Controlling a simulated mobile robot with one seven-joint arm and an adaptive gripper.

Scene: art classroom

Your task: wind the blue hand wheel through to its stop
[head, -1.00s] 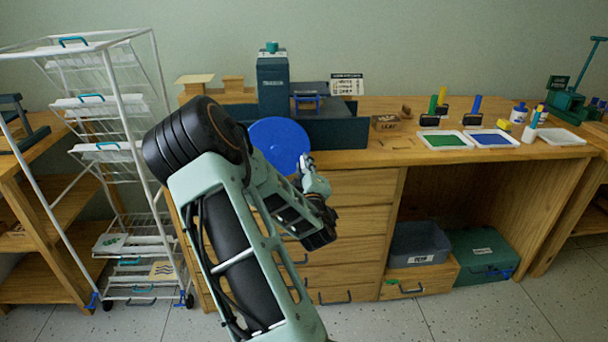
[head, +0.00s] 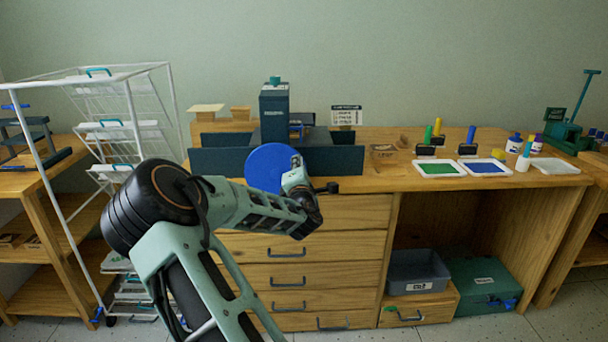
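The blue hand wheel (head: 266,166) is a plain round disc on the front of a dark blue-grey press (head: 274,110) on the wooden bench. My arm reaches across from the lower left and bends up at its wrist. My gripper (head: 296,170) is at the right edge of the wheel and overlaps it in the head view. I cannot tell whether it touches the wheel or holds a handle there. Its fingers are too small and hidden to read. The wheel's lower right part is hidden by my arm.
The press's long dark bed (head: 222,162) spans the bench's left part. Trays of green (head: 440,168) and blue (head: 490,168) paint and several bottles stand to the right. A white wire rack (head: 130,95) stands left of the bench. Drawers with handles are below.

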